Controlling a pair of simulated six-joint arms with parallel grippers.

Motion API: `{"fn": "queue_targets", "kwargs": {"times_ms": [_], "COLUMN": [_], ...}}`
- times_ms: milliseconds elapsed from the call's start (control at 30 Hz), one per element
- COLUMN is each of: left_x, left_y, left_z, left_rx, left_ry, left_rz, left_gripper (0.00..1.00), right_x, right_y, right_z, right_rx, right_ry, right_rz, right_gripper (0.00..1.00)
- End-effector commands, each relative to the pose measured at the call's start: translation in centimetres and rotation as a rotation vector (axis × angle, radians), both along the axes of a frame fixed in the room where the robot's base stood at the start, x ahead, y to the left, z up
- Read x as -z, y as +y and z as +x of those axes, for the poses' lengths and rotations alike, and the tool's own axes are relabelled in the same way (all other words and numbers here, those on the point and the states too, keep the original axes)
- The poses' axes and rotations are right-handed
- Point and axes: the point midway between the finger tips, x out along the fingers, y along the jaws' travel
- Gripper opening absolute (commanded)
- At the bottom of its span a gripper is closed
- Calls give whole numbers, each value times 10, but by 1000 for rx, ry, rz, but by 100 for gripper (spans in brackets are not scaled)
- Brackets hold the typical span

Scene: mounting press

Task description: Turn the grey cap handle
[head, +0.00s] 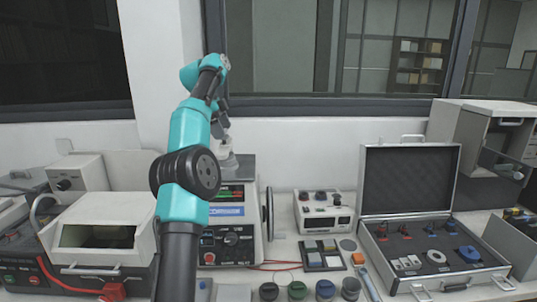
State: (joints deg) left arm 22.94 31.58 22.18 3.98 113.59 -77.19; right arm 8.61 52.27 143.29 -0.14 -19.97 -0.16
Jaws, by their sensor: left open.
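The mounting press (236,225) stands behind my left arm, which hides its left part. Its pale grey cap (228,158) sits on top and is partly covered by my arm and gripper. My left gripper (223,126) points down just above the cap, with its jaws open. I cannot tell whether the fingers touch the cap's handle or are around it. My right gripper is not in view.
A machine with a window (97,237) stands at the left. A small control box (323,213) is right of the press. An open case (432,262) holds small parts. Several dark round jars (297,290) line the front edge. A window ledge is behind.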

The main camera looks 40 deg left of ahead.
Motion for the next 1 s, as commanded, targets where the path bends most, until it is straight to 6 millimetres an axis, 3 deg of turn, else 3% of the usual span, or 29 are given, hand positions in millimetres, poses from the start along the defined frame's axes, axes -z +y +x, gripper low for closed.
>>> {"fn": "queue_targets", "kwargs": {"times_ms": [367, 1000], "left_x": [-1, 0], "left_y": [-1, -4], "left_z": [-1, -2], "left_rx": [-84, -571], "left_ry": [1, 1], "left_rz": [-1, 0], "left_gripper": [100, 100], "right_x": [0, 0], "right_y": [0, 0], "right_z": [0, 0], "right_rx": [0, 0], "right_ry": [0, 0], "right_rz": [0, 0], "right_gripper": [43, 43]}}
